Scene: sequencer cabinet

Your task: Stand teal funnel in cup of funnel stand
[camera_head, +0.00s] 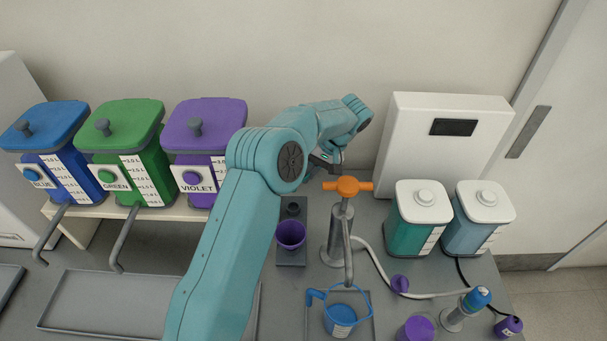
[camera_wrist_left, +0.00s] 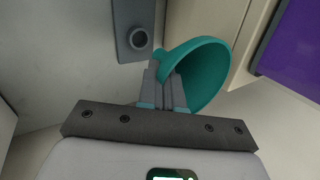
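The teal funnel (camera_wrist_left: 208,72) shows in the left wrist view, its wide mouth tilted toward the right. My left gripper (camera_wrist_left: 165,88) is shut on it near one side. In the head view my left gripper (camera_head: 325,163) is behind the teal arm, and the funnel is hidden there. The funnel stand is a dark grey plate (camera_head: 291,258) with a small empty cup (camera_head: 293,209) at its far end. In the left wrist view this cup (camera_wrist_left: 138,39) is beyond the fingertips, apart from the funnel. My right gripper is not in view.
A purple funnel (camera_head: 290,235) stands at the near part of the stand. An orange-handled tap (camera_head: 347,187) rises just right of it, above a blue jug (camera_head: 341,318). Blue, green and violet dispensers (camera_head: 204,135) line the left. Teal and blue canisters (camera_head: 420,225) stand right.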

